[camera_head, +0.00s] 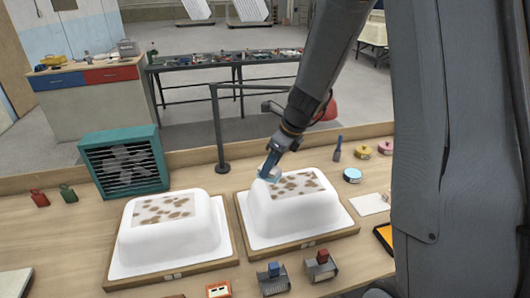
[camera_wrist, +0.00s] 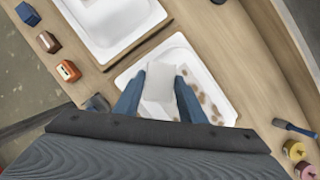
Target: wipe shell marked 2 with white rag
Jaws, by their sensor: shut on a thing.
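Two white upturned bathtub shells stand side by side on wooden bases, the left shell (camera_head: 170,241) and the right shell (camera_head: 295,212). Both have brown spots on a patch on top. Small plates sit on the base fronts, but I cannot read their marks. My gripper (camera_head: 269,172) is at the back left corner of the right shell's top. It is shut on the white rag (camera_wrist: 159,78), which shows between the blue fingers (camera_wrist: 158,98) in the wrist view, with brown spots beside it. I cannot tell whether the rag touches the shell.
A teal fan box (camera_head: 124,163) stands behind the left shell. A black post (camera_head: 221,135) rises behind the right shell. Small clamp-like blocks (camera_head: 320,266) lie in front.

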